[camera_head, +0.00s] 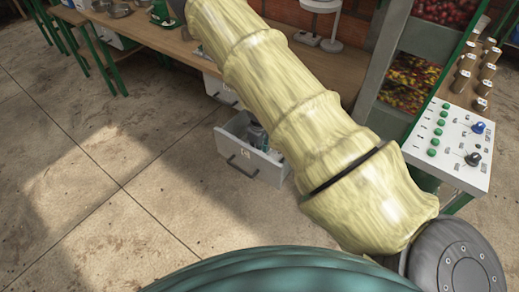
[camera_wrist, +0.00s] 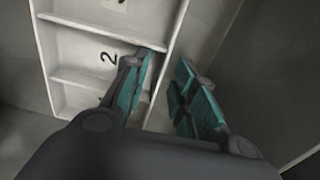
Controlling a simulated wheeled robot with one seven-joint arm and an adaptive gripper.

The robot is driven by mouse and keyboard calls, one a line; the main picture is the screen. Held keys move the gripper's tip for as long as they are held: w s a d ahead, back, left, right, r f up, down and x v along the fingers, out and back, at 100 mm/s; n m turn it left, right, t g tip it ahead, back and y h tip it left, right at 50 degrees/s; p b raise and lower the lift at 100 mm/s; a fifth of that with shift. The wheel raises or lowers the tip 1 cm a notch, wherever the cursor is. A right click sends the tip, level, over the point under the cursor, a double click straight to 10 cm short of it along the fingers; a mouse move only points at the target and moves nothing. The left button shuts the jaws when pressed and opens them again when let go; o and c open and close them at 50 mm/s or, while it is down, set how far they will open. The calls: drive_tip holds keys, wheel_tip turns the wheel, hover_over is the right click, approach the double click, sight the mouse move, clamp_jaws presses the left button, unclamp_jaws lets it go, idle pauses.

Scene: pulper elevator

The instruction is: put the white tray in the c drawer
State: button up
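The white tray (camera_wrist: 75,45) shows in the wrist view, split into compartments by thin walls. One compartment bears the number 2. My gripper (camera_wrist: 165,85) is open, with teal finger pads. The left finger overlaps the tray's compartments and the right finger is beyond its right side wall, with that wall running between them. I cannot tell whether either finger touches it. In the head view a grey drawer (camera_head: 240,162) stands pulled out under the bench, with grey and white items inside. Its label is too small to read. My gripper is not clearly visible there.
Grey panels (camera_wrist: 265,85) surround the tray in the wrist view. In the head view, a wooden bench (camera_head: 135,30) stands at the back, with another drawer (camera_head: 220,90) below it. A control panel (camera_head: 450,142) with green buttons is at right. The floor at left is clear.

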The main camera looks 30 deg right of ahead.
drive_tip(key=shift+r, duration=0.1)
wheel_tip(320, 180, up, 12)
drive_tip(key=b, duration=0.1)
idle(0.7)
drive_tip(key=shift+a, duration=0.1)
idle(0.9)
